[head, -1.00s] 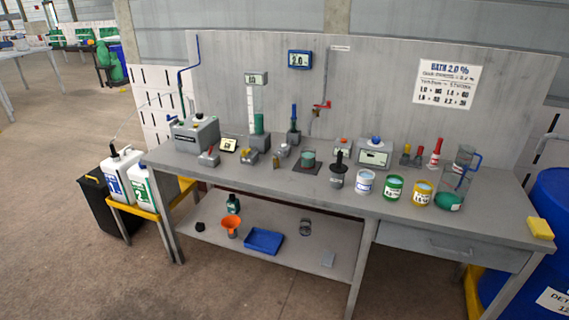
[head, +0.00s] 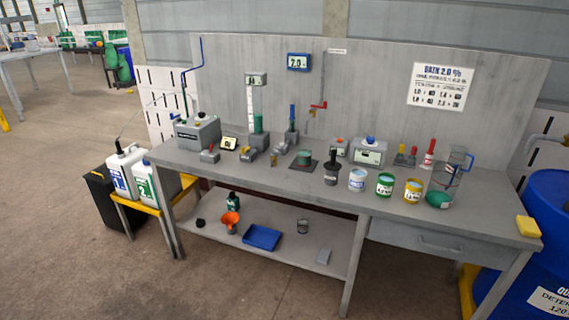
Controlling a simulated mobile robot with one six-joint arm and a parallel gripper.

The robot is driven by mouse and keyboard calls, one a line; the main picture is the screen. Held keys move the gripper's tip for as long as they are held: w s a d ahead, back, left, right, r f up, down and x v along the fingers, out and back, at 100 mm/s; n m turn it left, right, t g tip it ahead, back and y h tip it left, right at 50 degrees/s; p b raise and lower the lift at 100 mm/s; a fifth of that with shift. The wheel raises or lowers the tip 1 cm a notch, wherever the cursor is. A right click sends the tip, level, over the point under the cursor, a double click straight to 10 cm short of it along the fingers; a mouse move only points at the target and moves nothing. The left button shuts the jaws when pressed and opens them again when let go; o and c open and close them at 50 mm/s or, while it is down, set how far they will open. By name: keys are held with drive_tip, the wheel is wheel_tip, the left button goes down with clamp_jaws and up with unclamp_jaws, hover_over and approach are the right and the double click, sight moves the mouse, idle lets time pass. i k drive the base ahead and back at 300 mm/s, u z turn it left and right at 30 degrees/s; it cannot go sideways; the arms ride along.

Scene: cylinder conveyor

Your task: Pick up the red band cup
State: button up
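A row of cups stands upright on the right half of the bench top: a white and blue one (head: 357,180), a green one (head: 384,186) and a yellow one (head: 413,191). A small grey jar (head: 303,227) stands on the lower shelf; no red shows on it. My gripper is not in view.
The grey bench (head: 270,185) has a drawer at right. A clear jug (head: 446,182) stands beside the yellow cup, a yellow sponge (head: 528,226) at the right corner. A blue barrel (head: 545,235) stands at right, white canisters (head: 124,174) at left. The floor in front is clear.

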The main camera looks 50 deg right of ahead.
sight(304, 156)
drive_tip(key=i, duration=1)
drive_tip(key=u, duration=0.15)
drive_tip(key=k, duration=0.95)
drive_tip(key=z, duration=0.2)
drive_tip(key=i, duration=0.5)
drive_tip(key=u, duration=0.05)
